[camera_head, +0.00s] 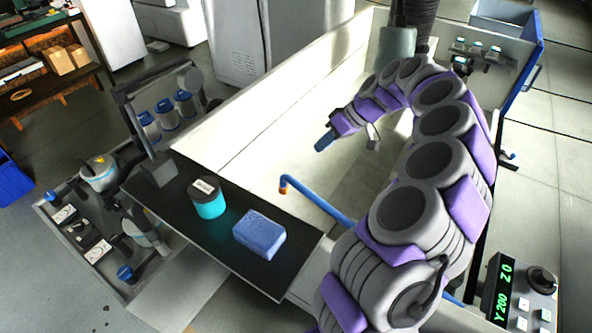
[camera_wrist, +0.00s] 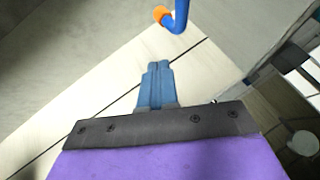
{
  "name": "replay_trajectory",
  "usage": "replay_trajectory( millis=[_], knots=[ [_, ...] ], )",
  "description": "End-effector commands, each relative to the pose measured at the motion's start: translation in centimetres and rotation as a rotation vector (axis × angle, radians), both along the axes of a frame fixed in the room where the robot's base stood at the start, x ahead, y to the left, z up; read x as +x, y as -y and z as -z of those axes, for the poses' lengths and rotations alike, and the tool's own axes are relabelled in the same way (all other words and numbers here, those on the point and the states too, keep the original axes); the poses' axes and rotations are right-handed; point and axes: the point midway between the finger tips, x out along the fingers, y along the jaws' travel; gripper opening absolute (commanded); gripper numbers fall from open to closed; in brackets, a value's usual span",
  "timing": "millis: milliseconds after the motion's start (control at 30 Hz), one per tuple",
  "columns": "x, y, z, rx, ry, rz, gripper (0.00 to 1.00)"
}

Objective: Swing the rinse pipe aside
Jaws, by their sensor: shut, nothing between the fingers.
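The rinse pipe (camera_head: 320,204) is a blue tube with a bent end and an orange tip. In the head view it reaches out over the pale basin, and its lower part passes behind my arm. In the wrist view the bent end of the rinse pipe (camera_wrist: 179,17) shows at the top, ahead of my fingers and apart from them. My gripper (camera_head: 323,142) has blue fingers and is above the basin, up and to the right of the pipe tip in the head view. In the wrist view my gripper (camera_wrist: 157,68) is shut and empty.
A black shelf (camera_head: 215,237) along the basin's left holds a teal jar (camera_head: 208,198) and a blue sponge (camera_head: 260,234). The basin's pale wall (camera_head: 262,122) rises behind. A control box (camera_head: 519,296) with a green display stands at lower right. The basin's middle is open.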

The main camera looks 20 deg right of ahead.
Motion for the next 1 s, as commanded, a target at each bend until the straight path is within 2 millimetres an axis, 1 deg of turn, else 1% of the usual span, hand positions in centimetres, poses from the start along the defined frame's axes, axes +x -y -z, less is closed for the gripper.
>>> replay_trajectory(
  millis=[33, 100, 200, 267, 467, 700, 800, 1000],
  knots=[
    [0.0, 1.0, 0.8, 0.005, 0.001, 0.015, 0.0],
    [0.0, 1.9, 1.4, 0.008, 0.003, 0.024, 0.0],
    [0.0, 2.7, 2.1, 0.012, 0.003, 0.032, 0.0],
    [0.1, 2.6, 2.6, 0.014, 0.003, 0.032, 0.0],
    [1.0, 0.7, 5.0, 0.016, 0.0, 0.029, 0.0],
    [2.3, -2.4, 8.7, 0.011, 0.001, 0.028, 0.0],
    [2.8, -3.4, 9.9, 0.01, 0.003, 0.029, 0.0],
    [2.2, -5.2, 9.3, 0.015, 0.005, 0.029, 0.0]
  ],
)
